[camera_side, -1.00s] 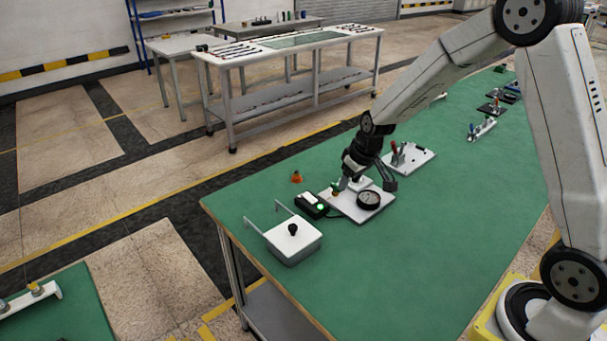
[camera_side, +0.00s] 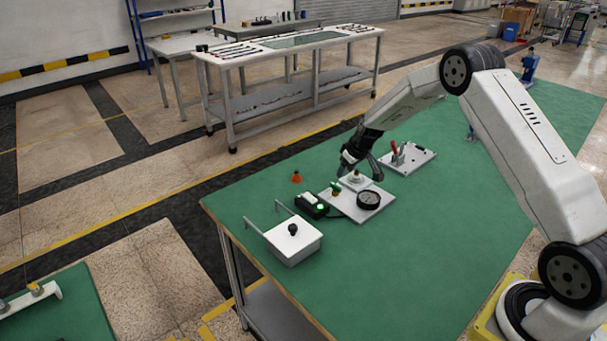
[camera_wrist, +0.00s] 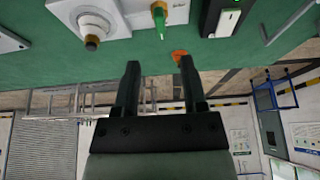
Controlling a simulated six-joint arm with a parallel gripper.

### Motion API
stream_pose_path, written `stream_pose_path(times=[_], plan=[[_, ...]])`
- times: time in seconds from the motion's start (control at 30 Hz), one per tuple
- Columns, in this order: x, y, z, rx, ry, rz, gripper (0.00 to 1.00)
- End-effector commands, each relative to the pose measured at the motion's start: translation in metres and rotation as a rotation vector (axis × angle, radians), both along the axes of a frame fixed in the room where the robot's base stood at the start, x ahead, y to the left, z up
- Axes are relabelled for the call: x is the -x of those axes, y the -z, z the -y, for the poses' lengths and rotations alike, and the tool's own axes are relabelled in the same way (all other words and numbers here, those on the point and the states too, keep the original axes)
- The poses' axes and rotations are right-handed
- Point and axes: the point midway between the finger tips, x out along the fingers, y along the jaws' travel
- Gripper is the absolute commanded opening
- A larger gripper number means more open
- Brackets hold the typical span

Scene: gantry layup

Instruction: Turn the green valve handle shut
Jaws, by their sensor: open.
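The green valve handle (camera_side: 335,189) sits on a small brass fitting at the left end of a white plate (camera_side: 347,205) on the green table. In the wrist view the handle (camera_wrist: 160,23) hangs from the plate's edge near the top middle, beyond my fingertips. My gripper (camera_side: 361,169) is behind the plate in the side view. Its fingers (camera_wrist: 160,64) are spread, with nothing held between them. The handle and fingers are apart.
A black gauge (camera_side: 369,200) and a white knob block (camera_side: 356,180) share the plate. A black box with a green light (camera_side: 313,206), a lidded white box (camera_side: 294,239), an orange piece (camera_side: 296,177) and a clamp plate (camera_side: 408,158) stand nearby.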

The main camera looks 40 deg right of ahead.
Motion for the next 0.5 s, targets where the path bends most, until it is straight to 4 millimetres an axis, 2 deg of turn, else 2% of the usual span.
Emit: stream_pose_path(times=[0.27, 0.5], plan=[[-0.004, 0.011, 0.0, 0.0, 0.0, -0.002, 0.54], [-0.012, 0.032, 0.0, 0.0, 0.0, -0.001, 0.54]])
